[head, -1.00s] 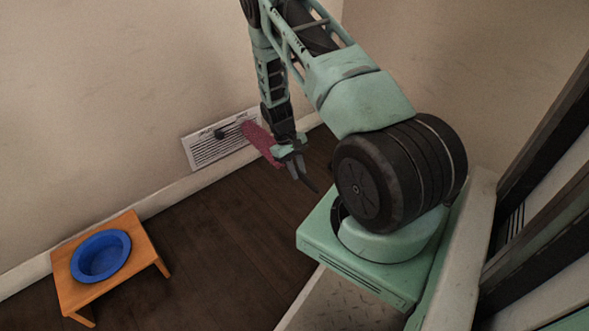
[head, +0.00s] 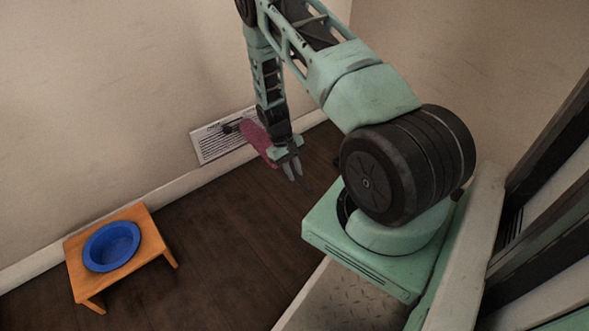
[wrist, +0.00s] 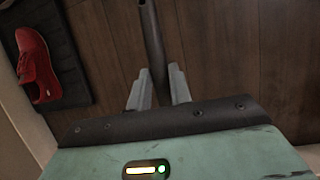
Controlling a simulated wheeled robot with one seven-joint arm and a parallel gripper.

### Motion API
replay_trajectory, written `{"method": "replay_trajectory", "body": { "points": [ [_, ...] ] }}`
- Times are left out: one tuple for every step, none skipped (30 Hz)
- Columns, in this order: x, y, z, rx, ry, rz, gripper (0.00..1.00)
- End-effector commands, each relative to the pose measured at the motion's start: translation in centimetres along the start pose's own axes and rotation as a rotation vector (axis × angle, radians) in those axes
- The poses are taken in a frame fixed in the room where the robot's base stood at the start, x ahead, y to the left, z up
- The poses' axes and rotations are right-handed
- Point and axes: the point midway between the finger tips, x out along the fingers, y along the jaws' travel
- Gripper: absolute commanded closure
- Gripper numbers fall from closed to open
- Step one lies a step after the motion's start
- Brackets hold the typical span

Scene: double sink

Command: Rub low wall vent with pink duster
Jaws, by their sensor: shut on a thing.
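The low wall vent (head: 222,141) is a white slatted grille just above the baseboard, left of my gripper in the head view. The pink duster (head: 254,138) has its fluffy head between my gripper and the vent, overlapping the vent's right end. I cannot tell whether it touches the slats. My gripper (head: 292,170) points down toward the floor. In the wrist view my gripper (wrist: 158,82) is shut on a dark rod (wrist: 151,35), which looks like the duster's handle. The pink head does not show there.
An orange stand (head: 152,246) with a blue bowl (head: 111,246) stands on the floor at the left. The wrist view shows a red shoe (wrist: 34,62) on a dark mat (wrist: 72,70). Dark wooden floor between the stand and my arm is clear.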

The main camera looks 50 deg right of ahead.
Motion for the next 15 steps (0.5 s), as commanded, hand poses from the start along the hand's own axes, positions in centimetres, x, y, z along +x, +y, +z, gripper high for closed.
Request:
{"method": "replay_trajectory", "body": {
  "points": [
    [0.0, 0.0, 0.4, 0.0, -0.002, 0.0, 1.0],
    [0.0, 0.0, 0.7, 0.0, -0.003, 0.0, 1.0],
    [0.1, 0.0, 1.0, 0.0, -0.004, -0.001, 1.0],
    [0.1, 0.1, 1.3, 0.0, -0.003, 0.0, 1.0],
    [0.2, 0.1, 1.6, 0.0, -0.004, 0.0, 1.0],
    [0.4, 0.1, 2.0, 0.0, -0.005, -0.001, 1.0],
    [0.5, 0.1, 2.3, 0.0, -0.004, 0.0, 1.0],
    [0.7, 0.1, 2.5, 0.0, -0.004, 0.0, 1.0],
    [0.8, 0.1, 2.9, 0.0, -0.005, 0.0, 1.0],
    [0.9, 0.1, 3.1, 0.001, -0.004, 0.0, 1.0],
    [1.0, 0.1, 3.4, 0.001, -0.005, 0.0, 1.0],
    [1.1, 0.1, 3.8, 0.001, -0.005, 0.0, 1.0],
    [1.2, 0.1, 4.0, 0.001, -0.004, 0.0, 1.0],
    [1.4, 0.1, 4.3, 0.001, -0.004, 0.0, 1.0],
    [1.5, 0.1, 4.6, 0.001, -0.005, 0.0, 1.0]
  ]
}}
